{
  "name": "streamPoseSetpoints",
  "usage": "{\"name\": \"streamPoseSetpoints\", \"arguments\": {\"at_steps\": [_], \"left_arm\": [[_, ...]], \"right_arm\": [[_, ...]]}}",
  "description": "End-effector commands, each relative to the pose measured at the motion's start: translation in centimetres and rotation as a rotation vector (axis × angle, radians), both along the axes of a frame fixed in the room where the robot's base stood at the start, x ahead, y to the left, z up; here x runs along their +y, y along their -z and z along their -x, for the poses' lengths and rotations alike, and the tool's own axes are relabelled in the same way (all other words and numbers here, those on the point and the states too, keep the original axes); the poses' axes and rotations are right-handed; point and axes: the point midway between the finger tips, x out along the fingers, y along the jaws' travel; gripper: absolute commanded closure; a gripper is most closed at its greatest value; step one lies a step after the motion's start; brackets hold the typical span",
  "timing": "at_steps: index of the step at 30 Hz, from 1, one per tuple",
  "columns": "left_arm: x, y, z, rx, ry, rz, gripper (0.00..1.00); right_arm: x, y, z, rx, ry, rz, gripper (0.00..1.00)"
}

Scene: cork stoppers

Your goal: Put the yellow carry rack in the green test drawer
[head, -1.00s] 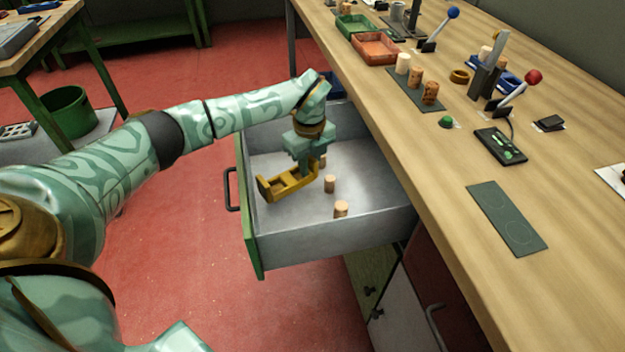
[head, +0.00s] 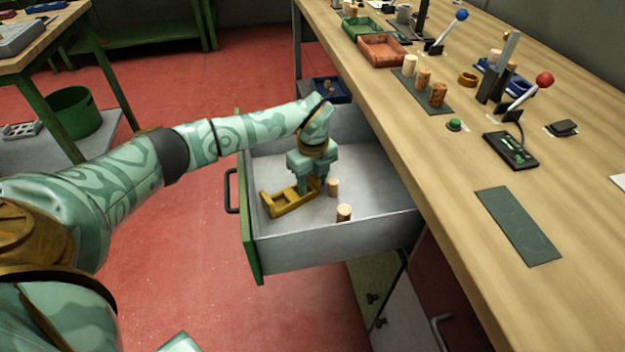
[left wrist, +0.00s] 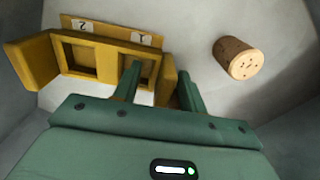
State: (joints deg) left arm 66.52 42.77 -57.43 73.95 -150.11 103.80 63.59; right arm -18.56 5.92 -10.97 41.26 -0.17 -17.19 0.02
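The green test drawer (head: 247,225) is pulled out from under the bench, with a green front and grey inside. The yellow carry rack (head: 288,205) is inside it, appearing to sit on the drawer floor towards the front. In the left wrist view the rack (left wrist: 98,58) shows square openings and labels 1 and 2. My left gripper (head: 313,190) is down in the drawer at the rack's right end. Its fingers (left wrist: 160,78) are apart, with the rack's end wall between them and a gap visible. My right gripper is out of view.
Two loose corks stand in the drawer right of the rack, one (head: 333,187) near the gripper and one (head: 344,213) nearer the side wall. One cork (left wrist: 238,58) shows in the left wrist view. The bench top (head: 440,160) overhangs the drawer's right side.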

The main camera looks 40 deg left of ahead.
Motion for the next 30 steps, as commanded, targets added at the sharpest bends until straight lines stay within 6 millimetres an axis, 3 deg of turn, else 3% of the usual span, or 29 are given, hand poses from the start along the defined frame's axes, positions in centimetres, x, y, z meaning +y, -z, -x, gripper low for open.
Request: {"name": "streamPoseSetpoints", "arguments": {"at_steps": [5, 13, 18, 23, 30], "left_arm": [[0.0, -0.8, 0.0, -0.003, 0.0, -0.001, 0.58], [0.0, -7.2, -0.1, -0.009, 0.0, -0.001, 0.58], [0.0, -10.6, -0.1, -0.007, 0.0, -0.001, 0.58], [0.0, -12.1, -0.1, -0.002, 0.001, 0.0, 0.58], [0.0, -12.3, -0.1, 0.001, 0.001, 0.001, 0.58]], "right_arm": [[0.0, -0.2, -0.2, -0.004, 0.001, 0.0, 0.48], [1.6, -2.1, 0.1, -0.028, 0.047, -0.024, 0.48], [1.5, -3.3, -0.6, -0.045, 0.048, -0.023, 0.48], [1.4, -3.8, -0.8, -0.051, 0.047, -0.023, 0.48], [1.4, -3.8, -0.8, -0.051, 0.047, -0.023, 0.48]]}}
